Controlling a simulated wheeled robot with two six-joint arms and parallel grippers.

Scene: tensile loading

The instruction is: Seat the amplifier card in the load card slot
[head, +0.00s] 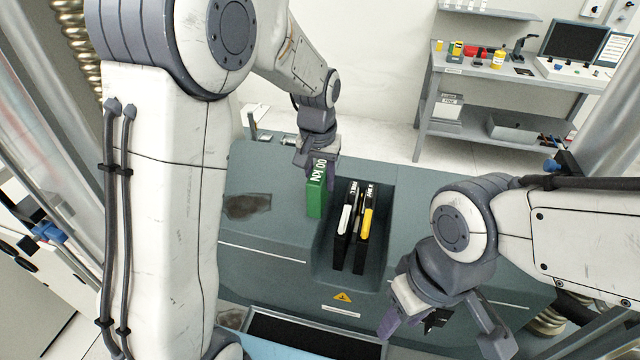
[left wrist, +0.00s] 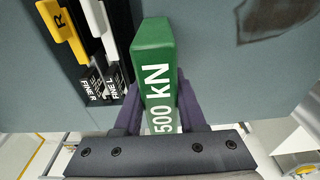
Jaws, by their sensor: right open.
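The green card marked "500 kN" (head: 316,196) stands upright at the left edge of the recessed bay (head: 325,262) in the grey-green console. My left gripper (head: 318,176) is shut on its upper part, with purple fingers on both sides. In the left wrist view the green card (left wrist: 155,65) shows between the fingers (left wrist: 158,108). Whether its lower end is in a slot cannot be told; the load card slot is not visible. My right gripper (head: 412,322) is open and empty, at the console's front right.
Two black cards stand in the bay right of the green card, one with a white handle (head: 345,222), one with a yellow handle (head: 366,222). The wrist view shows them close beside the left fingers. A workbench (head: 470,70) stands behind. A yellow warning label (head: 343,297) is on the front.

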